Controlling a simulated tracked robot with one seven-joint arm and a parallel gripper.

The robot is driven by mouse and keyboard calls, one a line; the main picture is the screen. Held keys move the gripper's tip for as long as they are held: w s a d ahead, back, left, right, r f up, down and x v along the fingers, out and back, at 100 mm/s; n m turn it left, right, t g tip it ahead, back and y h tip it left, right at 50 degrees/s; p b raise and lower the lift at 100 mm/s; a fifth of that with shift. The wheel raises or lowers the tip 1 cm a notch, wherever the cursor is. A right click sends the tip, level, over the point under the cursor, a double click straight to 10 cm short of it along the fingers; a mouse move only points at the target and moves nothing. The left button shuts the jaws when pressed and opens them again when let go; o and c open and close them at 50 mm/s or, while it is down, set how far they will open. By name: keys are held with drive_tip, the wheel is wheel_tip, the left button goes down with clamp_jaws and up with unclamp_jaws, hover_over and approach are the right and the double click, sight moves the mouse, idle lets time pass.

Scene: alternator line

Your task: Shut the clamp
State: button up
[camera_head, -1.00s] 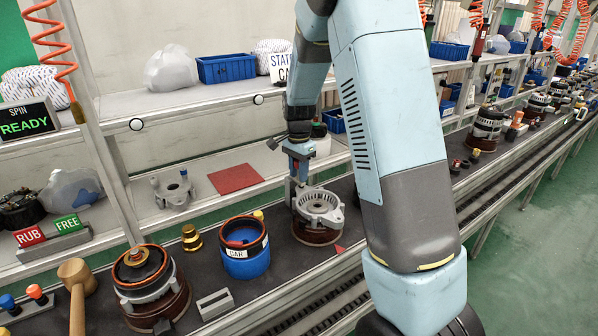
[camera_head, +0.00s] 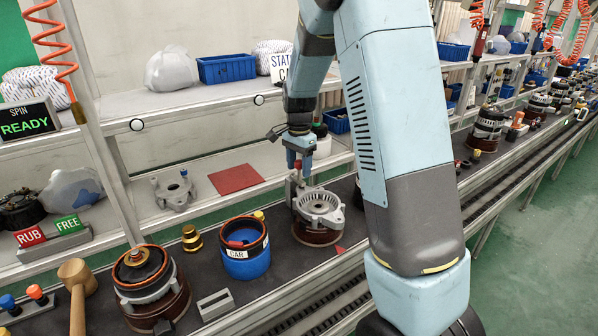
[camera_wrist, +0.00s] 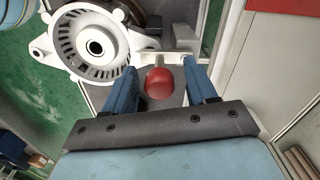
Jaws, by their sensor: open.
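The clamp shows in the wrist view as a pale metal bar (camera_wrist: 166,57) with a rounded red handle tip (camera_wrist: 160,84). The red tip lies between the two blue fingers of my gripper (camera_wrist: 160,70), with space on both sides. My gripper is open, and no contact shows. In the head view my gripper (camera_head: 299,170) points down just behind the grey alternator housing (camera_head: 319,205). The housing also shows beside the clamp in the wrist view (camera_wrist: 88,42).
The housing sits on a brown round base (camera_head: 316,235). A blue pot marked CAR (camera_head: 246,262) stands to its left. A mallet (camera_head: 76,275) is at the far left.

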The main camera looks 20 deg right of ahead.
wheel_tip(320, 180, up, 11)
drive_tip(key=shift+r, duration=0.2)
idle(0.4)
drive_tip(key=s+d+r+n+t, duration=0.1)
drive_tip(key=s+r+n, duration=0.25)
drive_tip(key=s, duration=0.45)
drive_tip(key=s+d+r+n+t, duration=0.1)
drive_tip(key=s+r+n, duration=0.1)
drive_tip(key=s+r, duration=0.4)
drive_tip(key=s+f+n+t, duration=0.1)
drive_tip(key=s+n+t, duration=0.2)
drive_tip(key=s, duration=1.5)
drive_tip(key=n, duration=0.3)
drive_tip(key=shift+s+f+n+t, duration=0.25)
drive_tip(key=shift+n+t, duration=0.05)
drive_tip(key=shift+n, duration=0.05)
